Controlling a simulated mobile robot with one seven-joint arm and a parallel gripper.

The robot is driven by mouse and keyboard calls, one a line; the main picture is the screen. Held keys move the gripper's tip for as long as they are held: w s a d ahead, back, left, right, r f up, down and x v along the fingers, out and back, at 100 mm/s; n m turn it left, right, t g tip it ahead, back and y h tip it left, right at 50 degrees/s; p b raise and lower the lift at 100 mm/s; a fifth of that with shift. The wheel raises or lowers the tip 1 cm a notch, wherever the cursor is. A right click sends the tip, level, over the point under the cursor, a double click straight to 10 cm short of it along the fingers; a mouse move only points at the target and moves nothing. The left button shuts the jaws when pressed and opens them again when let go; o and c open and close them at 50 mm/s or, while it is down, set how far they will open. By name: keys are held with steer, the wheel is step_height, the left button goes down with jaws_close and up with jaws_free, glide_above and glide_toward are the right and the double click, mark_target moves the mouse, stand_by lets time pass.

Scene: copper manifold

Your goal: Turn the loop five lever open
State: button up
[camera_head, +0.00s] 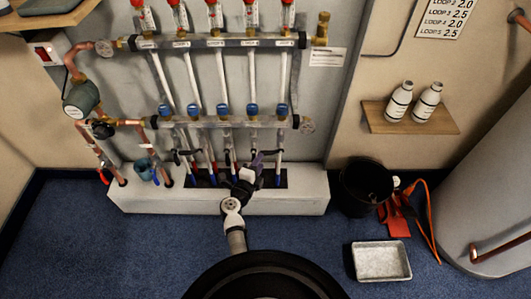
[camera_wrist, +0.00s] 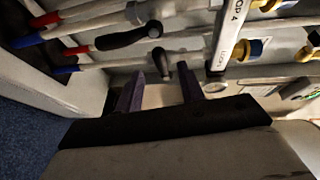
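The manifold's lower bar (camera_head: 215,122) carries a row of blue-capped valves with black levers beneath. My gripper (camera_head: 256,163) is at the right end of this lever row and hides part of it. In the wrist view my gripper (camera_wrist: 160,74) shows two purple fingers, apart. A black lever (camera_wrist: 160,60) has its tip in the gap between the fingertips; I cannot tell whether they touch it. A second black lever (camera_wrist: 128,38) lies to its left, outside the fingers.
Red- and blue-banded pipes (camera_wrist: 60,40) run close around the levers. A white plinth (camera_head: 220,203) stands below the manifold. A black bucket (camera_head: 367,190), a metal tray (camera_head: 381,262) and an orange cord (camera_head: 430,225) are on the blue floor to the right.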

mark_target(265, 153)
steer(key=x, duration=0.6)
steer(key=shift+w, duration=0.15)
steer(key=shift+r, duration=0.1)
jaws_close()
